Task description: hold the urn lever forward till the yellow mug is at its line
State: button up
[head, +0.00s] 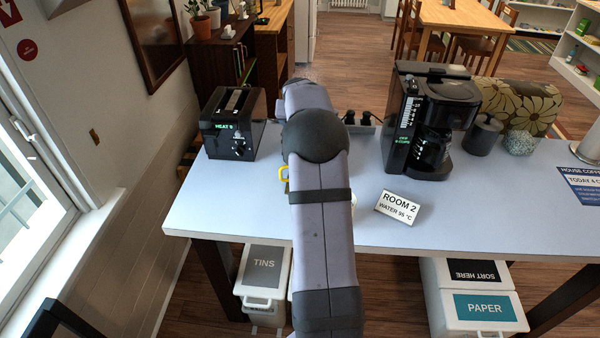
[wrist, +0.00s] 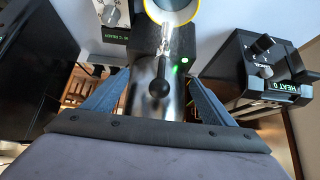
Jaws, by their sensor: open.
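In the head view only a yellow bit of the mug (head: 284,174) shows; my arm hides the urn and gripper.
A black toaster (head: 234,122) stands left of my arm and a black coffee maker (head: 432,122) right of it. A sign (head: 397,207) reading "ROOM 2, WATER 95 °C" stands near the front edge of the pale table (head: 480,215). The table's right front is mostly clear.

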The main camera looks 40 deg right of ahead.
jog(key=p+v, duration=0.1)
jog(key=v, duration=0.6)
jog(key=shift+w+d+r, duration=0.2)
jog(key=shift+r, duration=0.35)
jog(key=s+a+f+n+g+y, duration=0.3)
jog(key=s+a+f+g+y, duration=0.2)
jog(key=s+a+f, duration=1.1)
jog(key=s+a+n+g+y, duration=0.1)
jog(key=s+a+n+g, duration=0.15)
jog(key=s+a, duration=1.35)
jog(key=w+a+r+n+t, duration=0.2)
jog(key=w+a+n, duration=0.1)
jog(key=a, duration=0.2)
jog(key=shift+w+a+r, duration=0.2)
jog(key=shift+a+r, duration=0.05)
jog(key=shift+a, duration=0.05)
